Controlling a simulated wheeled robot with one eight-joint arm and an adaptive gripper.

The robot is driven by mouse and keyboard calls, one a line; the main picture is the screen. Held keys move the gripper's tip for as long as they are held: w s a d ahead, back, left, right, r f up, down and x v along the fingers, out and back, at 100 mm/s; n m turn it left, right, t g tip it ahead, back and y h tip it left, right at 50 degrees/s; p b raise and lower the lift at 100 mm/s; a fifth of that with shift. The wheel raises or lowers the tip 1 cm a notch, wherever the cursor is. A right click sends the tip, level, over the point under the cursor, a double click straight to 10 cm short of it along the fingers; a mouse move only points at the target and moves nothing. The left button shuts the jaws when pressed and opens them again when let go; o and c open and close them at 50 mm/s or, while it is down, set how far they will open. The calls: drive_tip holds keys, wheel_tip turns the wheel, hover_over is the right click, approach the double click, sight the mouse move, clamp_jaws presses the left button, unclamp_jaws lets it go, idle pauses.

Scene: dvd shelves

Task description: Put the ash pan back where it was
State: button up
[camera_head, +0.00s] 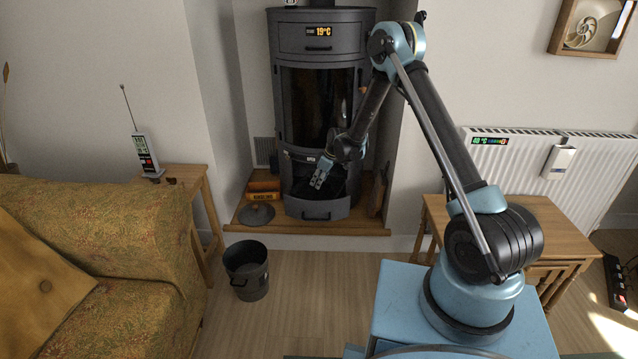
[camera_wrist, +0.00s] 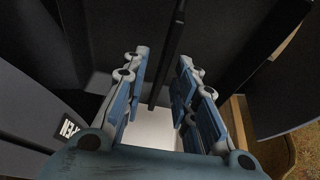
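The grey stove (camera_head: 322,95) stands in the alcove. Low on it is a dark opening. Below that is a curved grey front with a black handle (camera_head: 317,216); I cannot tell whether this is the ash pan or a fixed part of the stove. No ash pan shows clearly elsewhere. My gripper (camera_head: 320,180) points down at the low opening, above that curved front. In the wrist view my gripper (camera_wrist: 162,95) has its fingers apart. A thin dark bar (camera_wrist: 168,55) shows between and beyond them, and I cannot tell whether they touch it.
On the wooden hearth (camera_head: 300,228) are an orange box (camera_head: 262,190), a round dark lid (camera_head: 257,214) and a brown object leaning right (camera_head: 377,195). A black bucket (camera_head: 247,270) stands on the floor. The sofa (camera_head: 110,240) is left.

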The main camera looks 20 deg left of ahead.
drive_tip(key=shift+r, duration=0.4)
drive_tip(key=v, duration=1.2)
drive_tip(key=shift+d, duration=0.15)
drive_tip(key=s+d+r+m+t+h, duration=0.1)
drive_tip(key=s+d+r+m, duration=0.2)
drive_tip(key=d+r, duration=0.65)
drive_tip(key=s+d+r+m, duration=0.2)
drive_tip(key=s+d+r, duration=0.2)
drive_tip(key=d+r, duration=0.55)
drive_tip(key=s+d+r+m+h, duration=0.1)
drive_tip(key=s+d+r+m, duration=0.25)
drive_tip(key=s+d, duration=1)
drive_tip(key=s+d+f+m+h, duration=0.1)
drive_tip(key=s+d+f+m, duration=0.2)
drive_tip(key=s+d, duration=0.4)
drive_tip(key=s+d+f+m+h, duration=0.1)
drive_tip(key=s+d+f+m, duration=0.3)
drive_tip(key=s, duration=0.9)
drive_tip(key=d, duration=0.3)
drive_tip(key=shift+s+d, duration=0.35)
